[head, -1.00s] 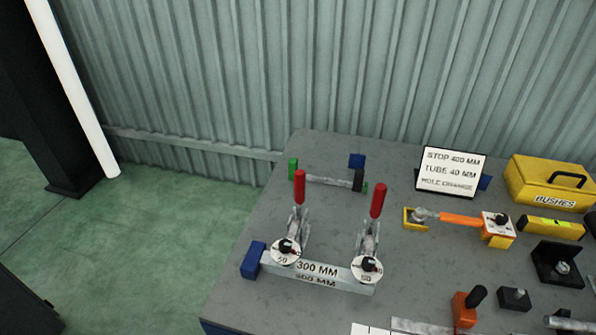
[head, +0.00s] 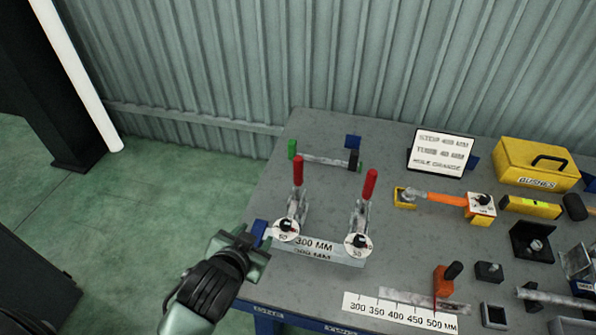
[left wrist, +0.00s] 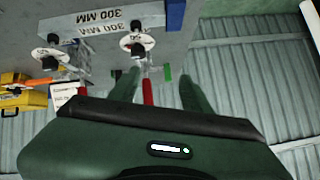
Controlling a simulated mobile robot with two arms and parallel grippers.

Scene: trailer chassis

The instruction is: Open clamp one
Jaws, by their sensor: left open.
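Two toggle clamps with upright red handles stand on a grey bar marked 300 MM (head: 313,245). The left clamp's handle (head: 298,171) and the right clamp's handle (head: 370,185) each rise behind a round dial with a black knob. No number on either clamp tells which is clamp one. My left gripper (head: 248,244) is open and empty at the bar's left end, near the blue block (head: 260,232), apart from both handles. In the left wrist view, a red handle (left wrist: 147,92) appears between the open fingers (left wrist: 158,88), beyond them. My right gripper is not in view.
The bench's left edge lies under my left arm. A printed scale (head: 400,312) lies at the front. Behind the clamps is a rod with a green end (head: 292,149). A sign (head: 441,152), yellow box (head: 538,163) and orange-handled tool (head: 446,198) stand to the right.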

